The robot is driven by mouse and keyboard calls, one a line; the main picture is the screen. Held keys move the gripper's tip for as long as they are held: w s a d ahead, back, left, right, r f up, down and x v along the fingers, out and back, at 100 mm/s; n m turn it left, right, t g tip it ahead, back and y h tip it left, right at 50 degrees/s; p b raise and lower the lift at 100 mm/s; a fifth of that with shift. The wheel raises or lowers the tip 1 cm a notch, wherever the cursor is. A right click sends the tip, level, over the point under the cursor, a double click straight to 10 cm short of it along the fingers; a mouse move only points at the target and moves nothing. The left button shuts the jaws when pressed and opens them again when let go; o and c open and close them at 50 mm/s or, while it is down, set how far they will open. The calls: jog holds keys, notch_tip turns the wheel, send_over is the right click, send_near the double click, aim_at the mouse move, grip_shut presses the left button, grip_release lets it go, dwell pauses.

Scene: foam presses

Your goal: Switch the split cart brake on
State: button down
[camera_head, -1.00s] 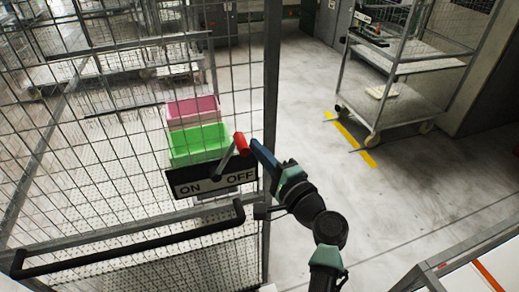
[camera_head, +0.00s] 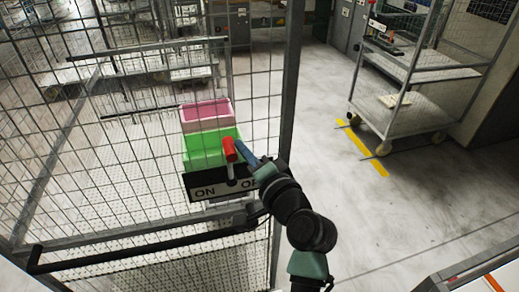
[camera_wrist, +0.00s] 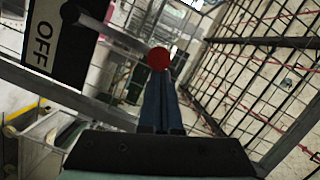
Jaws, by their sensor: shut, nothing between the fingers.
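The brake lever has a red knob (camera_head: 229,149) on a grey shaft. It stands nearly upright in front of a black and white ON/OFF plate (camera_head: 204,187) on the mesh cart. The knob is between the ON side at left and the OFF side at right. My gripper (camera_head: 246,157) is shut and empty, with its blue fingers at the right side of the knob. In the wrist view the red knob (camera_wrist: 158,58) is at the fingertips (camera_wrist: 161,80); whether they touch cannot be told. OFF shows on the plate (camera_wrist: 50,45); my gripper partly hides OFF in the head view.
The cart's mesh wall (camera_head: 130,130) and post (camera_head: 289,100) stand close beside my arm. A black push bar (camera_head: 140,243) runs below the plate. Pink and green bins (camera_head: 207,148) are behind the mesh. A shelf trolley (camera_head: 410,112) stands at right, with clear floor between.

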jog(key=s+a+n+h, duration=0.1)
jog(key=s+a+n, duration=0.1)
jog(key=a+n, duration=0.2)
jog(key=shift+s+a+f, duration=0.2)
jog(key=shift+a+f, duration=0.1)
jog(key=shift+a, duration=1.35)
